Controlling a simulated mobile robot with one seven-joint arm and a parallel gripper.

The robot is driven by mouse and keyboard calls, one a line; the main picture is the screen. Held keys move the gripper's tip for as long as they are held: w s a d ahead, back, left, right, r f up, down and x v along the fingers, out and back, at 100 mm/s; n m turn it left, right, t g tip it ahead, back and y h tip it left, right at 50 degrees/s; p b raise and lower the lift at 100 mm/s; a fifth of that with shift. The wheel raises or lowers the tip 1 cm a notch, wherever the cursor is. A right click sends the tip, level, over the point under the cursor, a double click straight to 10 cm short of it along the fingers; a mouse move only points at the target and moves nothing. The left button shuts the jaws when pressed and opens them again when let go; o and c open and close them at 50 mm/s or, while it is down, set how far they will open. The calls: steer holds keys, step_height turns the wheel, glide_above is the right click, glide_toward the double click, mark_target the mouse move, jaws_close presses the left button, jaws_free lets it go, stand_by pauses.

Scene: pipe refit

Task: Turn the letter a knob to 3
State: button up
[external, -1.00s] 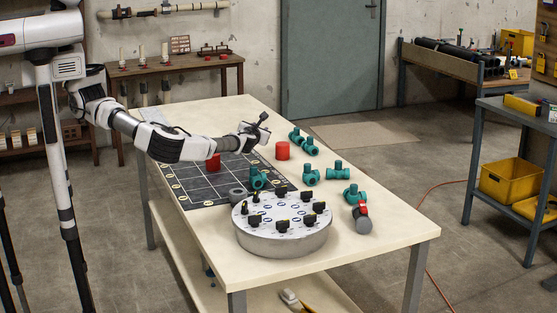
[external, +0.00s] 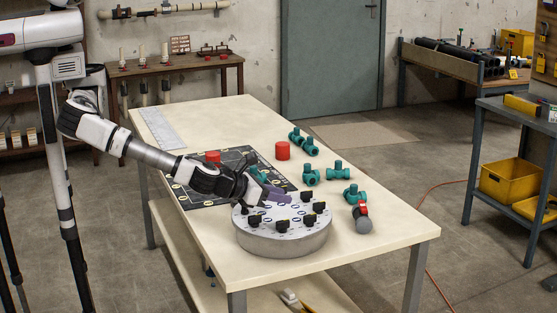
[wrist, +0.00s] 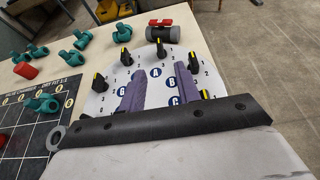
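The round grey knob panel (external: 285,244) stands on the table, its white top carrying several black knobs with yellow pointer marks. In the wrist view, the panel (wrist: 110,103) shows printed blue letters and digits around the knobs. The letter A label (wrist: 155,72) lies between my fingers' tips. A black knob (wrist: 161,49) stands just beyond it, and another (wrist: 126,57) is left of it; I cannot tell which belongs to A. My gripper (external: 277,194) is over the panel. Its two purple fingers are apart in the wrist view (wrist: 158,76), with no knob between them.
Several teal pipe fittings (external: 311,176) and a red cylinder (external: 282,150) stand on the table behind the panel. A grey valve with a red handle (external: 361,217) lies right of it. A dark marked mat (external: 205,195) lies to the left. The right front table surface is clear.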

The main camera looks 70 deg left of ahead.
mark_target(317, 203)
steer(key=p+x, duration=0.3)
steer(key=x, duration=0.8)
steer(key=shift+w+f, duration=0.15)
steer(key=shift+w, duration=0.15)
steer(key=shift+c, duration=0.4)
jaws_close()
